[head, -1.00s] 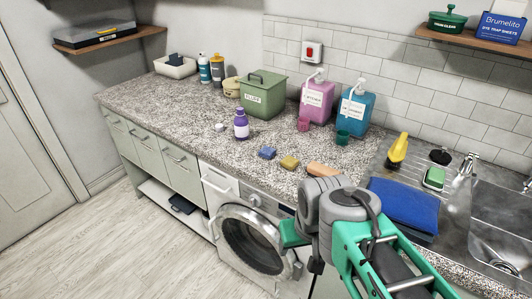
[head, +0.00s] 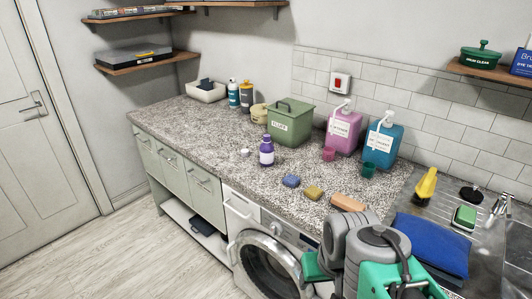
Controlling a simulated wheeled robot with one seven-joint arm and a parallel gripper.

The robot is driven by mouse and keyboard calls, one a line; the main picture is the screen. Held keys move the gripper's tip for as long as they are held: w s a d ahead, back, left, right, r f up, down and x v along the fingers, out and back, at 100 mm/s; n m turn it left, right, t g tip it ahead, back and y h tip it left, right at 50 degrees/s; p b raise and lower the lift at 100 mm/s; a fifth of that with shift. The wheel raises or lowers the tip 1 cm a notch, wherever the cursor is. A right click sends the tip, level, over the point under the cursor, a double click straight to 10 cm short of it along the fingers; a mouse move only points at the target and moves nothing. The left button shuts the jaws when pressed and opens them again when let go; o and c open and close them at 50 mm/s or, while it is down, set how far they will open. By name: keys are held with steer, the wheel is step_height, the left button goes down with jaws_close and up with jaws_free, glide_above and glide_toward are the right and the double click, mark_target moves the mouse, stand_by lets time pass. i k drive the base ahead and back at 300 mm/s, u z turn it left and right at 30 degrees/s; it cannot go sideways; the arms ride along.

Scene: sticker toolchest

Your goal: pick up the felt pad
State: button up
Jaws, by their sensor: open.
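I cannot pick out a felt pad for sure in the head view. Small soft-looking pieces lie on the speckled counter: a blue block (head: 291,181), a yellow-brown block (head: 313,193) and an orange-tan rounded piece (head: 348,202). A dark flat piece (head: 203,226) lies on the low white shelf, and another dark piece (head: 206,85) sits in the white bin (head: 208,94). My grey and teal arm shows at the lower right, in front of the counter edge. My gripper itself is not visible.
A green lidded box (head: 291,124), pink dispenser (head: 343,131), teal dispenser (head: 382,145) and purple bottle (head: 266,151) stand on the counter (head: 185,122). A blue cloth (head: 432,243) lies near the sink at right. The washing machine (head: 265,268) is below. Floor at left is clear.

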mark_target(291, 181)
steer(key=k, duration=0.55)
steer(key=u, duration=0.95)
steer(key=i, duration=1.8)
steer(key=z, duration=0.7)
